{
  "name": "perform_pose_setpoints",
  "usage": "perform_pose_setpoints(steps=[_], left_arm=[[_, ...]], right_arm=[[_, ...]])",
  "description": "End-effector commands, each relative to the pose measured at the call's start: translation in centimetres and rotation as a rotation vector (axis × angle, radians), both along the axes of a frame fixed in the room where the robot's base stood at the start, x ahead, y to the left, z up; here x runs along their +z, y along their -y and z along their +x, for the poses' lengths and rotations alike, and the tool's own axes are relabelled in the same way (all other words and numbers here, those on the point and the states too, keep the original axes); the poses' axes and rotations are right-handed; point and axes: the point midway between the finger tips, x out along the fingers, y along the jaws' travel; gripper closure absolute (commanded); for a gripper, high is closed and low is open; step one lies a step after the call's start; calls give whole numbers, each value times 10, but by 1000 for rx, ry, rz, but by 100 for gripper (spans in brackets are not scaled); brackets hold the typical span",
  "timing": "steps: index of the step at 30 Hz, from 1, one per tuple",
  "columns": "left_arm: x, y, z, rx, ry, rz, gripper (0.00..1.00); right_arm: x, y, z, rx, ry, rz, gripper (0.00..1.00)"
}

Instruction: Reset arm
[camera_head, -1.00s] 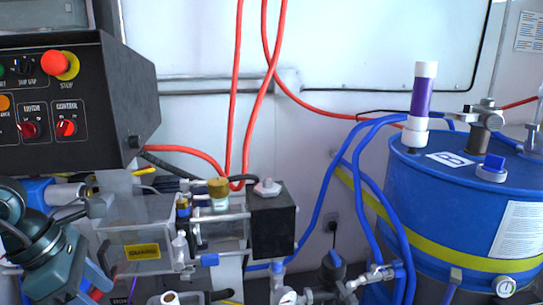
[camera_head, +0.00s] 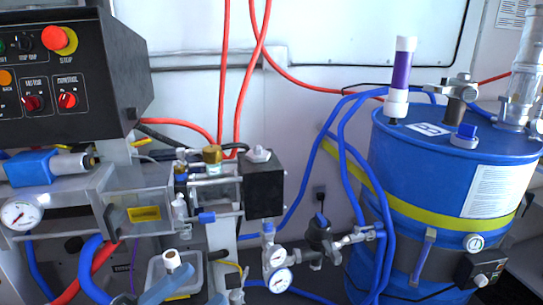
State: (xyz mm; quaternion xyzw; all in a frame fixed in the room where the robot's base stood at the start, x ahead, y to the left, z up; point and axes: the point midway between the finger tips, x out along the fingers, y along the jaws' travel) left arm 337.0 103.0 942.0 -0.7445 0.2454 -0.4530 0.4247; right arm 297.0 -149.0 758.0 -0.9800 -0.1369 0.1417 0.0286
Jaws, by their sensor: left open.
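My left gripper (camera_head: 190,285) shows only in part at the bottom edge, left of centre. Its blue-grey fingers are apart and nothing shows between them. It is in front of a grey tray-like part (camera_head: 155,272) with a white cylindrical piece (camera_head: 172,261) in it; I cannot tell whether they touch. The rest of my left arm is below the picture. My right gripper and right arm do not show.
A black control panel (camera_head: 75,85) with a red stop button (camera_head: 54,38) overhangs the left. A metal pump assembly (camera_head: 215,190) and gauges (camera_head: 281,279) stand mid-picture. A blue drum (camera_head: 405,170) fills the right. Red hoses (camera_head: 221,80) and blue hoses (camera_head: 343,150) hang between them.

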Motion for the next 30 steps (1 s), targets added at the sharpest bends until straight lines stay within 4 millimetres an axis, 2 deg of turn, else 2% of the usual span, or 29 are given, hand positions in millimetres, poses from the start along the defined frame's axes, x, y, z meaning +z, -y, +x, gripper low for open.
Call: perform_pose_setpoints(steps=[1,3,8,12,18,20,30], left_arm=[[-15,-10,6,69,-189,-129,48],[-38,-23,12,146,-406,-263,48],[-94,-41,7,272,-803,-482,48],[-138,-47,-10,349,-1081,-624,48],[-186,-46,-45,425,-1408,-780,48],[-173,-45,-40,430,-1401,-758,48],[-159,-42,-35,496,-1480,-689,48]], right_arm=[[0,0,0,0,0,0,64],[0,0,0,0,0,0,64],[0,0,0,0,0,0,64],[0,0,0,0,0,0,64],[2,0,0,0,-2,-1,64],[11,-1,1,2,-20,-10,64],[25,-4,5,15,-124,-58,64]])
